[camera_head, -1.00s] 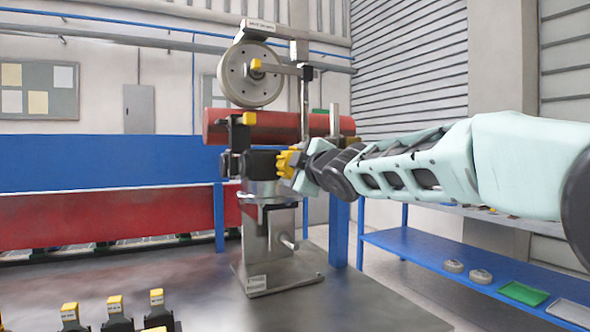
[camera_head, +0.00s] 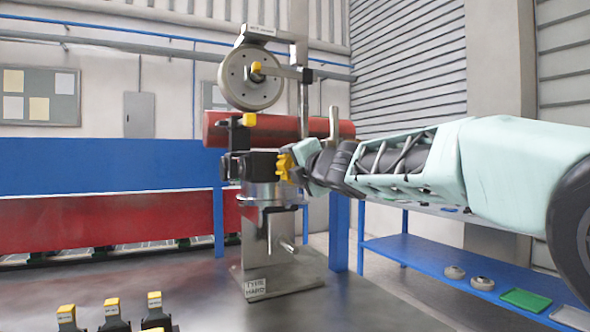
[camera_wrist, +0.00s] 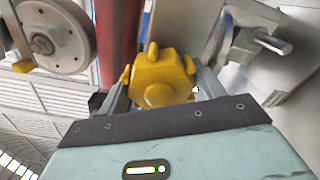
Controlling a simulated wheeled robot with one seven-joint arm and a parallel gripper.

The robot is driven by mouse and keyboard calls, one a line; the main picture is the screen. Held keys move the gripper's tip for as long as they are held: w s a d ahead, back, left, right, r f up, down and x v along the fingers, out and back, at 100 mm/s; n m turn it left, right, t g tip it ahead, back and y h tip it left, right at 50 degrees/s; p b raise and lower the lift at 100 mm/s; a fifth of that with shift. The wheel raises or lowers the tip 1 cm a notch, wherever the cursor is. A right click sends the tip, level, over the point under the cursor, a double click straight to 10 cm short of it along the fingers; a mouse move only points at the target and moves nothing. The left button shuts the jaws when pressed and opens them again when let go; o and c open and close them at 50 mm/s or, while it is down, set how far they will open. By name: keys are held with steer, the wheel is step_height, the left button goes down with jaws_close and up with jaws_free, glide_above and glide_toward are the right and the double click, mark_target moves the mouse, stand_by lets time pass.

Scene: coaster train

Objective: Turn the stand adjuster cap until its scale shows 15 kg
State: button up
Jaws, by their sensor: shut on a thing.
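The adjuster cap is a yellow lobed knob (camera_head: 284,166) on the right side of the black block (camera_head: 252,164) on the grey metal stand (camera_head: 268,240). My gripper (camera_head: 292,168) reaches it from the right. In the wrist view, the yellow cap (camera_wrist: 160,75) sits between the two fingers of my gripper (camera_wrist: 160,84), which are shut on it. A scale reading is not legible in either view. A small label at the foot of the stand (camera_head: 255,287) seems to read "TYPE HARD".
Several yellow-topped black parts (camera_head: 112,312) stand at the table's front left. A blue shelf (camera_head: 420,258) holds trays at right. The table's front right is clear.

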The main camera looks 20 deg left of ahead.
steer(key=shift+f+n, duration=0.1)
steer(key=shift+n, duration=0.5)
steer(key=o, duration=1)
steer(key=shift+d, duration=0.1)
steer(key=shift+s+d+b, duration=0.2)
steer(key=shift+b, duration=0.3)
steer(key=b+v, duration=0.8)
steer(key=v, duration=0.8)
steer(key=shift+s+d+b, duration=0.25)
steer(key=shift+b, duration=0.1)
